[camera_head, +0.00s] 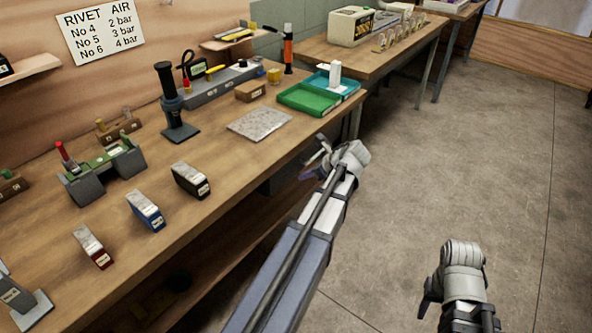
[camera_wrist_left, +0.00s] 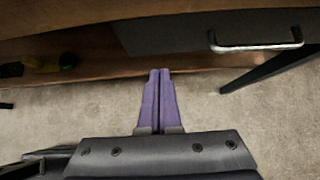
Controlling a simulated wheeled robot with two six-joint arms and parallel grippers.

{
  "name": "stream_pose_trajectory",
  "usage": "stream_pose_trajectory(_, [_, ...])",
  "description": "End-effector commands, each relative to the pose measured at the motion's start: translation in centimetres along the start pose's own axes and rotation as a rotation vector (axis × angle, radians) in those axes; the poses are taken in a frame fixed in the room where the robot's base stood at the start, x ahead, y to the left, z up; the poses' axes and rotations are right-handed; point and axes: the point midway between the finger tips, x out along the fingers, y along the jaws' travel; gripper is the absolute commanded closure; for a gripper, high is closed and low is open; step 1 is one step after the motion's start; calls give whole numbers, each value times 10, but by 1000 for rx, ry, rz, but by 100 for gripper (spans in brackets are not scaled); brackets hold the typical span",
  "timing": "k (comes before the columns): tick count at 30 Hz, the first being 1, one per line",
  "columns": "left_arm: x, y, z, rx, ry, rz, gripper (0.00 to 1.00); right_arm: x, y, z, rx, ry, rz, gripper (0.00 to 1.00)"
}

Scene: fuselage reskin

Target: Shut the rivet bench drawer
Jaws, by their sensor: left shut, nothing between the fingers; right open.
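The rivet bench (camera_head: 215,150) runs along the wall in the head view. Its drawer shows in the left wrist view as a dark front (camera_wrist_left: 170,35) with a silver bar handle (camera_wrist_left: 255,45) at the upper right. In the head view the drawer is mostly hidden beneath the bench edge and behind my left arm; how far it stands out I cannot tell. My left gripper (camera_head: 318,155) is at the bench's front edge. In the wrist view its purple fingers (camera_wrist_left: 160,72) are together and empty, below and left of the handle. My right gripper (camera_head: 425,306) is open over the floor, away from the bench.
On the bench top are a green tray (camera_head: 308,101), a teal tray (camera_head: 350,86), a metal plate (camera_head: 259,123) and several small boxes. A lower shelf (camera_head: 215,250) runs under the bench. A second table (camera_head: 400,45) stands behind. The floor (camera_head: 480,170) at right is clear.

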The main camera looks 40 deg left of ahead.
Motion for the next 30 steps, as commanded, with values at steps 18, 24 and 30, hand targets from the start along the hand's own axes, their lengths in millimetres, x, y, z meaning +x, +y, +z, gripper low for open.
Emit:
stream_pose_trajectory(18, [-54, 0, -1, 1, 1, 0, 100, -38, 4, 2, 0, 0, 0, 50])
stream_pose_trajectory(24, [-54, 0, -2, 0, 2, 0, 100, -38, 4, 2, 0, 0, 0, 50])
stream_pose_trajectory(30, [-91, 10, -26, -148, 81, -20, 100, -58, 6, 3, 0, 0, 0, 50])
